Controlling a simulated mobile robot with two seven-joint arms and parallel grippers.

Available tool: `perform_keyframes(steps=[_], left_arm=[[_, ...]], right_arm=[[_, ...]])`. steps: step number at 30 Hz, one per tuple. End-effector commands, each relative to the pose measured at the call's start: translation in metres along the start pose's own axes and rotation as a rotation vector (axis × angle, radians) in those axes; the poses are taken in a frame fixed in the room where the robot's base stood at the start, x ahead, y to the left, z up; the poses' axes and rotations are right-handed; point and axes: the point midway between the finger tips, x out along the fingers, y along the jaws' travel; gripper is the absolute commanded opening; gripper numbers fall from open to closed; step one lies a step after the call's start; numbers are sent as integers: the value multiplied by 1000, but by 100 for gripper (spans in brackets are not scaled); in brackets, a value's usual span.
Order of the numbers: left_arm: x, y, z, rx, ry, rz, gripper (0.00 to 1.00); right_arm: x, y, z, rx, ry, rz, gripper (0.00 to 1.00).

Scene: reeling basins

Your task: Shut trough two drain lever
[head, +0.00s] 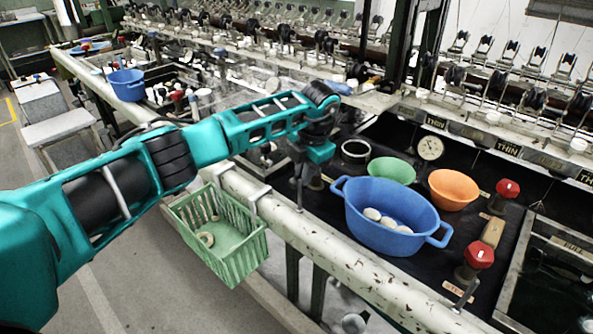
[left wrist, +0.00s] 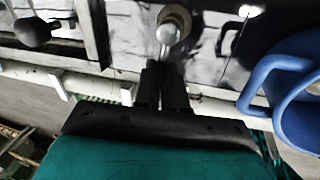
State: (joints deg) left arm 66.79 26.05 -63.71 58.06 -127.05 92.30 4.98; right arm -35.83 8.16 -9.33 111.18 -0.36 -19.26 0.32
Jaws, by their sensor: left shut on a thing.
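My left gripper (head: 299,192) points down at the near edge of the black bench, left of the blue basin. In the left wrist view its two dark fingers (left wrist: 164,82) are together, shut on the end of a small metal lever (left wrist: 165,40). The lever runs up to a round brass-coloured base (left wrist: 176,18) on the bench. In the head view the gripper mostly hides this lever. I cannot read a label that tells which trough it serves. My right gripper is in neither view.
The blue two-handled basin (head: 378,236) holds several pale cocoons, with green (head: 391,171) and orange (head: 453,189) bowls behind. Red-knobbed valves (head: 478,256) stand at right. A green basket (head: 230,243) hangs on the pale front rail (head: 345,258) below my arm.

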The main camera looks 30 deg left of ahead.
Motion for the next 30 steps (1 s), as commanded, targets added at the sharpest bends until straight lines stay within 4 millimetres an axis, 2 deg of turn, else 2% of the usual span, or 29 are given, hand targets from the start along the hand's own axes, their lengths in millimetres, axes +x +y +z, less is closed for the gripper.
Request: perform_keyframes(steps=[9,24,25,30], left_arm=[[1,-1,-3,-109,35,4,0],[2,-3,-3,-125,40,1,0],[2,-3,-3,-124,40,1,13],[2,-3,-3,-121,40,1,30]], right_arm=[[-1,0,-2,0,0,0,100],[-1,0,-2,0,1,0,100],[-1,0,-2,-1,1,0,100],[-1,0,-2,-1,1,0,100]])
